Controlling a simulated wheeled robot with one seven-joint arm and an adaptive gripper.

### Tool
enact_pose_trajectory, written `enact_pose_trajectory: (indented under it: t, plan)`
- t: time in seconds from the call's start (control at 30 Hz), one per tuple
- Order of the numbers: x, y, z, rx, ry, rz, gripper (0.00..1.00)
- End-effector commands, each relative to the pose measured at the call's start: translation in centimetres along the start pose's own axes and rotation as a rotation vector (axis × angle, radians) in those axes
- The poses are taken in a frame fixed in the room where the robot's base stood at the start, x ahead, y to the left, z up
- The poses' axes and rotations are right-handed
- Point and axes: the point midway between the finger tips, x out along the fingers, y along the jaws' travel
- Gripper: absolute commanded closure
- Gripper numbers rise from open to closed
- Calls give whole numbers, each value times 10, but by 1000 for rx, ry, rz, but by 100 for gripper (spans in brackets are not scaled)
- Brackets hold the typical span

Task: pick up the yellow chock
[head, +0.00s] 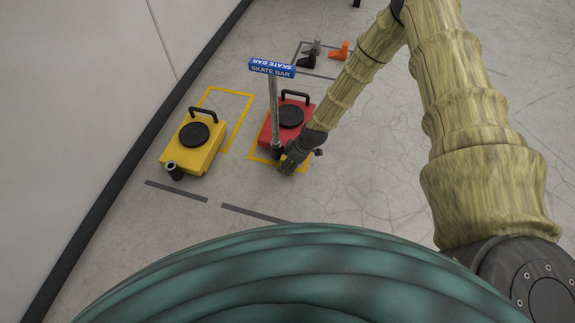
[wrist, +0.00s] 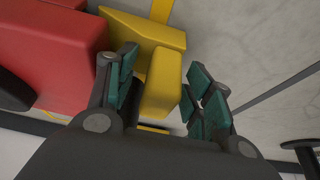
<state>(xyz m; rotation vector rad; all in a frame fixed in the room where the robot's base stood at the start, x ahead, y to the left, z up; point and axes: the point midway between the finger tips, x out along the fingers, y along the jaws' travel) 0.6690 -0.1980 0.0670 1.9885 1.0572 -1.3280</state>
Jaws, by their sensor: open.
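The yellow chock (wrist: 162,84) is in the wrist view, a block with a lit upper face between my two fingers. A wider, sloping yellow part (wrist: 148,30) lies just beyond it; I cannot tell if both are one piece. My gripper (wrist: 167,75) is open, with green-padded fingers on either side of the block. Contact with the fingers cannot be made out. In the head view my gripper (head: 289,166) points down at the floor by the red skate's near side, and it mostly hides the chock there.
The red skate (head: 273,132) with a black disc and handle stands right beside my gripper. A post with a blue "SKATE BAR" sign (head: 272,68) rises there. A yellow skate (head: 205,152) stands left. Orange (head: 339,50) and dark pieces lie behind. Floor right of my gripper is clear.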

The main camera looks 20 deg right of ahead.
Motion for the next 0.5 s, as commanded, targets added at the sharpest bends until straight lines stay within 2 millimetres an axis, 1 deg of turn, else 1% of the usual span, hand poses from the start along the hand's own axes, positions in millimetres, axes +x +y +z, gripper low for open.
enact_pose_trajectory:
  t: [0.1, 0.17, 0.2, 0.4, 0.5]
  plan:
    - [-1, 0, 0, 0, 0, 0, 48]
    - [-1, 0, 0, 0, 0, 0, 57]
    - [-1, 0, 0, 0, 0, 0, 65]
    - [-1, 0, 0, 0, 0, -1, 100]
    - [-1, 0, 0, 0, 0, 0, 100]
